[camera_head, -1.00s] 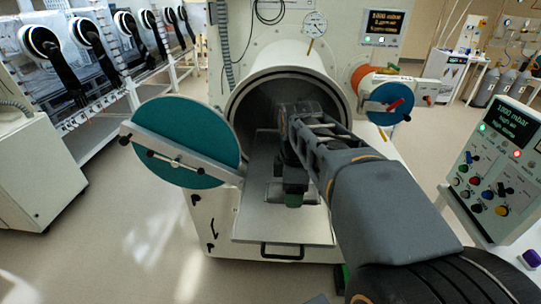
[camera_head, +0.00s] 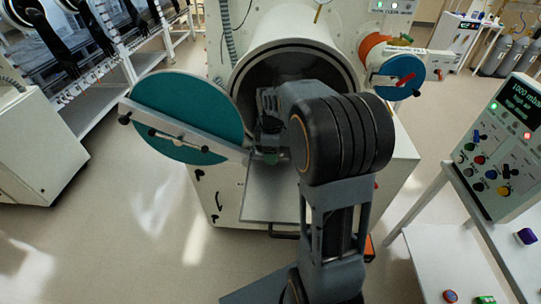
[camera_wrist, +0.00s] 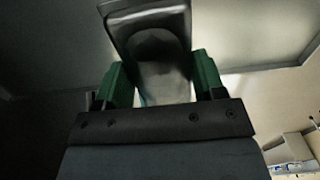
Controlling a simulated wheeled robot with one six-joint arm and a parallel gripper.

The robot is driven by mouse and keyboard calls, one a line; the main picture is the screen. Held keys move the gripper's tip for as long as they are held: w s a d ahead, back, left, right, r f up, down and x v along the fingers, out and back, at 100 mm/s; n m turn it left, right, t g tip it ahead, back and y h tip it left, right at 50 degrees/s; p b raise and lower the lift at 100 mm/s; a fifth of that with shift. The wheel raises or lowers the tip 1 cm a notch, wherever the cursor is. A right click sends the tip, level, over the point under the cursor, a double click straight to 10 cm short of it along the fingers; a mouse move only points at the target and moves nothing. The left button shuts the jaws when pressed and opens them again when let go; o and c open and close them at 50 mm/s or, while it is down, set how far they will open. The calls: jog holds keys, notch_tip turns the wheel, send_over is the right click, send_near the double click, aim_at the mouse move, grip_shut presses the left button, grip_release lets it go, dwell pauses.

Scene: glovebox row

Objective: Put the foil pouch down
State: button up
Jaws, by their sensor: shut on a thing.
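My gripper (camera_head: 270,157) is at the mouth of the large antechamber (camera_head: 285,50), above the inner part of its pulled-out metal tray (camera_head: 272,200). The arm covers much of the gripper and the opening. In the wrist view the green fingertips (camera_wrist: 158,82) stand on both sides of the grey foil pouch (camera_wrist: 165,85), shut on it. The pouch's far end looks dark-edged. I cannot tell whether it touches the tray. The round teal door (camera_head: 188,105) is swung open to the left.
A small side port (camera_head: 400,75) with a blue lid is right of the antechamber. A control panel (camera_head: 503,145) stands at the right, by a white table (camera_head: 440,255) with small coloured items. Gloveboxes line the left. The front part of the tray is bare.

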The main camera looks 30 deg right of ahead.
jog(key=shift+w+f, duration=0.25)
jog(key=shift+f, duration=0.05)
jog(key=shift+w+f, duration=0.2)
jog(key=shift+f, duration=1.6)
